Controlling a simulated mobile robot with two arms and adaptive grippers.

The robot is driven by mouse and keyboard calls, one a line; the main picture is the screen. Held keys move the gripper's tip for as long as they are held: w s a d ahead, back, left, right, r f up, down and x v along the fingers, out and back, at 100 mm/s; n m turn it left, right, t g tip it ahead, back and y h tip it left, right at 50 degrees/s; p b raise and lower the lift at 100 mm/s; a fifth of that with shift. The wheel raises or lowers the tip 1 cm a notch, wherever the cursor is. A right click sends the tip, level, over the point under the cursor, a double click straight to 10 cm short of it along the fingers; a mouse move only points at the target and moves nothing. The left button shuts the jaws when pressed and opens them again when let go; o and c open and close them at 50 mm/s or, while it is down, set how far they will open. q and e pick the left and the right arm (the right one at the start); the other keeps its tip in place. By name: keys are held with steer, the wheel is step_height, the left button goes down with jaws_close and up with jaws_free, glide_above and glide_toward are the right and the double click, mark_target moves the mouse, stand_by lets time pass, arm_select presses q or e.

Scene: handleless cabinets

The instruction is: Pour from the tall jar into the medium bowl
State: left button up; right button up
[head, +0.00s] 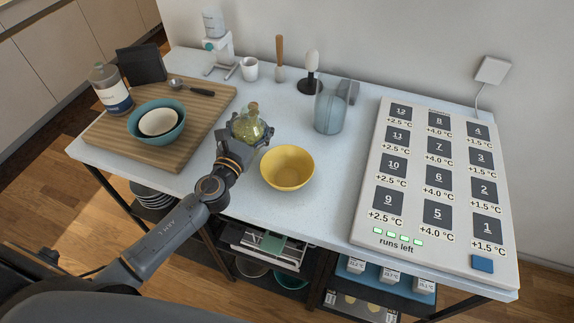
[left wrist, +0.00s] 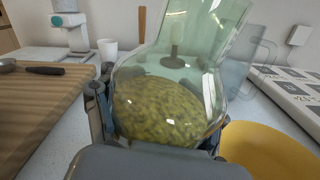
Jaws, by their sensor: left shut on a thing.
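My left gripper (head: 246,135) is shut on a clear greenish glass jar (head: 250,122) with a rounded body and narrower neck. Yellow-green grainy contents fill its lower part; in the left wrist view, the jar (left wrist: 185,55) has its neck leaning right, and its top is cut off. A small brown piece shows at its top in the head view. The yellow bowl (head: 287,168), which looks like the medium one, stands on the counter just right of the jar. Its inside looks empty. The bowl's edge also shows in the left wrist view (left wrist: 270,150). My right gripper is not in view.
A clear pitcher (head: 330,110) stands behind the yellow bowl. A large panel of numbered tiles (head: 420,230) covers the right side. At left, a wooden board (head: 205,100) carries nested teal (head: 178,134) and cream bowls, a labelled jar (head: 112,90) and a spoon. A white cup (head: 249,69) stands behind.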

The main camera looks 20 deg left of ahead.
arm_select(q)
steer(key=shift+s+d+r+m+t+h+b, duration=0.1)
steer(key=shift+d+r+m+t+h+b, duration=0.1)
steer(key=shift+m+b, duration=0.45)
steer(key=shift+s+d+r+m+t+h+b, duration=0.15)
steer(key=shift+d+m+t+h+b, duration=0.1)
steer(key=shift+m, duration=0.7)
steer(key=shift+d+r+m, duration=0.3)
steer(key=shift+r+m, duration=0.6)
steer(key=shift+m, duration=0.2)
steer(key=shift+f+m+h+b, duration=0.25)
steer(key=shift+m+b, duration=0.15)
steer(key=shift+m, duration=0.1)
steer(key=shift+a+f+m+t+h+b, duration=0.1)
steer(key=shift+a+m+t+h+b, duration=0.1)
steer(key=shift+m+b, duration=0.55)
steer(key=shift+a+m+t+h+b, duration=0.1)
steer(key=shift+m+t+h+b, duration=0.1)
steer(key=shift+m+b, duration=0.55)
steer(key=shift+w+m, duration=0.15)
steer(key=shift+m, duration=0.15)
steer(key=shift+a+f+m+h+b, duration=0.15)
steer(key=shift+m+h+b, duration=0.3)
steer(key=shift+m, duration=0.35)
steer(key=shift+f+m+h+b, duration=0.35)
steer(key=shift+f+m+b, duration=0.15)
steer(key=shift+m+b, duration=0.65)
steer(key=shift+d+r+p, duration=0.2)
steer(key=shift+r+p, duration=0.2)
steer(key=shift+p, duration=0.05)
